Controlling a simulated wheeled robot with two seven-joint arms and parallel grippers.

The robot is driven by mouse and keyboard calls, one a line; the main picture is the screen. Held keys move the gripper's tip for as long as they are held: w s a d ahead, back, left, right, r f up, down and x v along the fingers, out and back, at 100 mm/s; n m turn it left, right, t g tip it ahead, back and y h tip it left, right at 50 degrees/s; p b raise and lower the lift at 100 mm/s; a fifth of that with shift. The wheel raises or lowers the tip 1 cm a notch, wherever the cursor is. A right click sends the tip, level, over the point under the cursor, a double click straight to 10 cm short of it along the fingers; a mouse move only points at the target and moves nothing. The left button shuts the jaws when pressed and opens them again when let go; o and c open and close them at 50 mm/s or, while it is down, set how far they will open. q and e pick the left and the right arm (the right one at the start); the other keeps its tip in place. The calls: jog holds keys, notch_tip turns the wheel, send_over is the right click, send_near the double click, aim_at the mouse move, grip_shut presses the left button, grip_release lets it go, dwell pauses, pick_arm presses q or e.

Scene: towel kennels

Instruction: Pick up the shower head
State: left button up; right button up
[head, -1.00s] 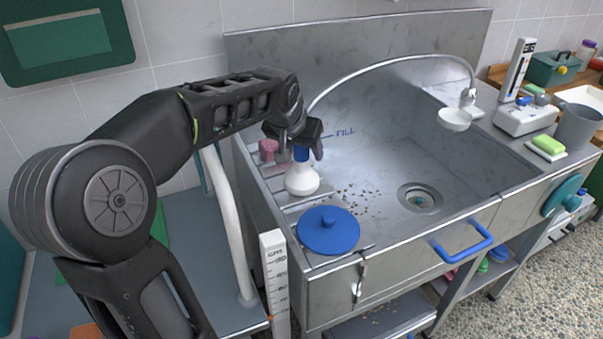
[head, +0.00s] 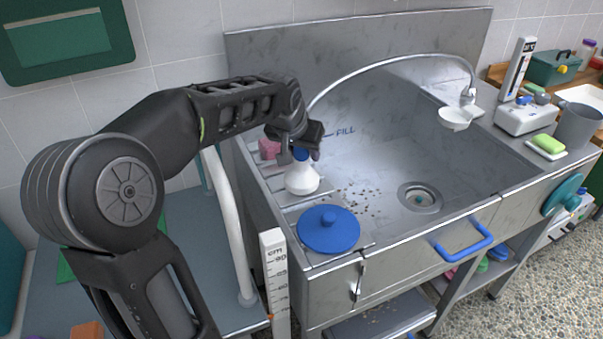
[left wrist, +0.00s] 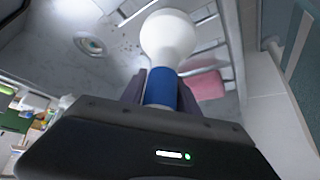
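The shower head (head: 302,180) has a round white bulb and a blue grip (head: 301,154). It stands on the slatted left ledge of the steel sink. My left gripper (head: 300,151) is over it, with its fingers on either side of the blue grip. In the left wrist view the blue grip (left wrist: 161,88) sits between the fingers, and the white bulb (left wrist: 168,38) lies beyond them. The fingers look open around the grip, with little gap. The bulb still rests on the ledge. My right gripper is not in view.
A blue round lid (head: 328,230) lies in front of the shower head. A pink block (head: 269,149) is close behind my gripper. A metal hose (head: 400,62) arches over the sink (head: 375,165). A white dish (head: 455,119) hangs at the right. The basin is mostly clear.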

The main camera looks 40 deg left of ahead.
pick_arm(q)
grip_shut()
dwell(1.0)
